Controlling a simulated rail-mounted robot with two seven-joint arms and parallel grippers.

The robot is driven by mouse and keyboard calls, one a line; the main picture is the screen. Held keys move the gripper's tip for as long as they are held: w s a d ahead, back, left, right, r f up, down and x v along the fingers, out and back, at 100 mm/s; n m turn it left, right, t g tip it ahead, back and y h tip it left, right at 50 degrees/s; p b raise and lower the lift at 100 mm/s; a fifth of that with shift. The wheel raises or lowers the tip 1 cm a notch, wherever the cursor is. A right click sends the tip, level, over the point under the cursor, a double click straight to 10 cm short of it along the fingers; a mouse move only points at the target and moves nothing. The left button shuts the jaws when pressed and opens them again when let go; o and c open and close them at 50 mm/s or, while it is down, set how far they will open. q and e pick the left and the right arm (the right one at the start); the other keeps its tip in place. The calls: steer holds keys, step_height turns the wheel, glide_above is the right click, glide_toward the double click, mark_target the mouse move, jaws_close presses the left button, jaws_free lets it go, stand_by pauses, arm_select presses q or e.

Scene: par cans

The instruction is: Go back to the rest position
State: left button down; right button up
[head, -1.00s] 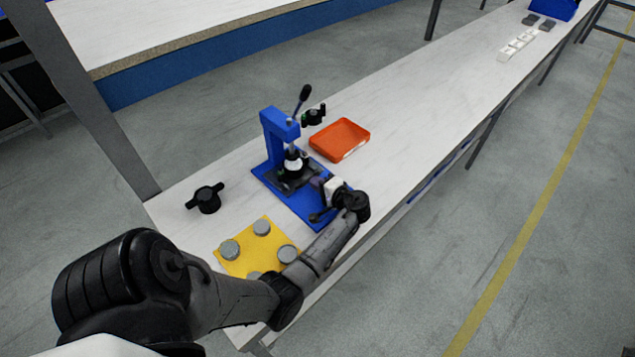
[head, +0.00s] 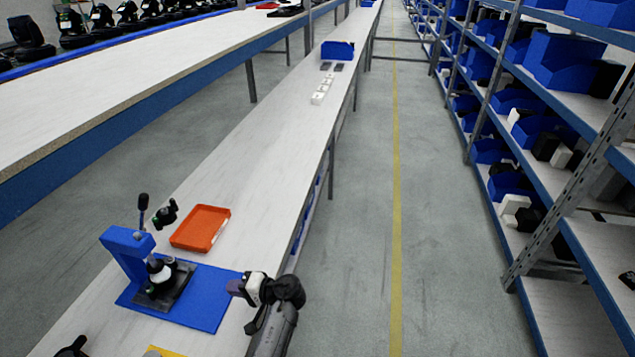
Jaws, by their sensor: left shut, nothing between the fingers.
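A blue press (head: 127,254) with a black lever stands on the mat, left of the gripper. A dark and white part sits under the press head.
An orange tray (head: 201,229) lies behind the press, with a small dark green and black item (head: 166,213) beside it. The long white table (head: 262,130) is mostly clear behind. White blocks (head: 322,91) and a blue bin (head: 337,50) stand far back. Shelves with blue bins line the right.

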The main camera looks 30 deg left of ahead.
arm_select(q)
steer(key=shift+w+d+f+t+h, duration=0.1)
steer(key=shift+w+f+t+h, duration=0.1)
steer(key=shift+f+h, duration=0.15)
steer(key=shift+w+d+f+t+h, duration=0.1)
steer(key=shift+f+t+h, duration=0.15)
steer(key=shift+f, duration=0.2)
steer(key=shift+w+d+f+t+h, duration=0.15)
steer(key=shift+w+t+h, duration=0.15)
steer(key=shift+h, duration=0.3)
steer(key=w+d+r+t+h, duration=0.6)
steer(key=d+r+t, duration=0.2)
steer(key=r+t, duration=0.2)
steer(key=s+d+r+m+t+h+p, duration=0.1)
steer(key=s+d+r+m+t+h, duration=0.25)
steer(key=d, duration=0.45)
steer(key=s+d+f+m+g+h+p, duration=0.1)
steer(key=s+d+m+h+p, duration=0.1)
steer(key=s+d, duration=0.65)
steer(key=s+f+g+p, duration=0.15)
steer(key=s+f, duration=0.25)
steer(key=s, duration=0.5)
steer(key=s+f+g, duration=0.3)
steer(key=s+f, duration=0.2)
steer(key=s, duration=0.4)
step_height(320, 180, up, 38)
steer(key=p, duration=3.8)
steer(key=shift+w+a+r+m+h, duration=0.15)
steer(key=shift+w+r+m+h, duration=0.05)
steer(key=shift+m+h, duration=0.2)
